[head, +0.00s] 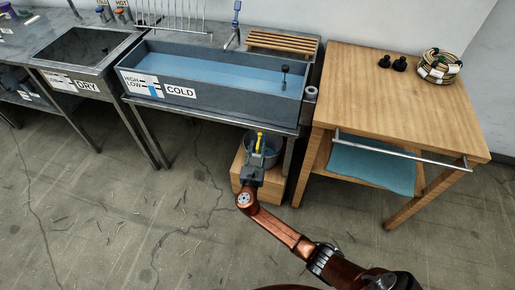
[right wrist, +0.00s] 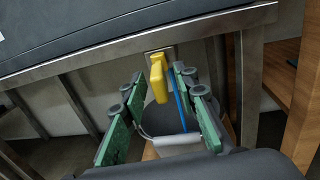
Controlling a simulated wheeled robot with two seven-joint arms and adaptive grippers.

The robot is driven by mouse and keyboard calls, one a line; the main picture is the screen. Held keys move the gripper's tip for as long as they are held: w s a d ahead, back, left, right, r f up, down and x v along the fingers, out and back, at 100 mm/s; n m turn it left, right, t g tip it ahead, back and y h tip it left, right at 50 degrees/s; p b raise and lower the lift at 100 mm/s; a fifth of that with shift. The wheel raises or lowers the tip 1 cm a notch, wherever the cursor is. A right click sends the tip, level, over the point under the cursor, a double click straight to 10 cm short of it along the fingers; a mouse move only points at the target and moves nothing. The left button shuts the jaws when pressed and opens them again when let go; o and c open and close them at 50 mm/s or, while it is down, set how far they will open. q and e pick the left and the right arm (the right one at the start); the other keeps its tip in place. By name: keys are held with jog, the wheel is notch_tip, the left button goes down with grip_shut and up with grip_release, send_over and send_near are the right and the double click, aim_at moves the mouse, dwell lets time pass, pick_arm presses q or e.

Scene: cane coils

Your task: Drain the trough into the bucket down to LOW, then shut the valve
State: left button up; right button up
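The trough labelled COLD (head: 235,100) holds blue water (head: 215,72). Its front has a HIGH/LOW gauge (head: 153,89) with a blue bar; the exact level is too small to read. The yellow valve handle (head: 259,142) hangs below the trough's front edge and also shows in the right wrist view (right wrist: 159,82). A grey bucket (head: 275,147) stands under it, partly hidden by my gripper. A thin blue streak (right wrist: 179,104) runs beside the handle towards the bucket. My right gripper (head: 257,160) is open, its green fingers either side of the handle, with gaps visible. My left gripper is out of view.
The bucket stands on a wooden box (head: 241,172). A wooden table (head: 405,95) with a rail, a teal cloth (head: 370,167) and a cane coil (head: 439,67) is at right. A DRY sink (head: 85,50) is at left. The floor in front is clear.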

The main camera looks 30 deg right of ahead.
jog(key=v, duration=1.2)
dwell(6.8)
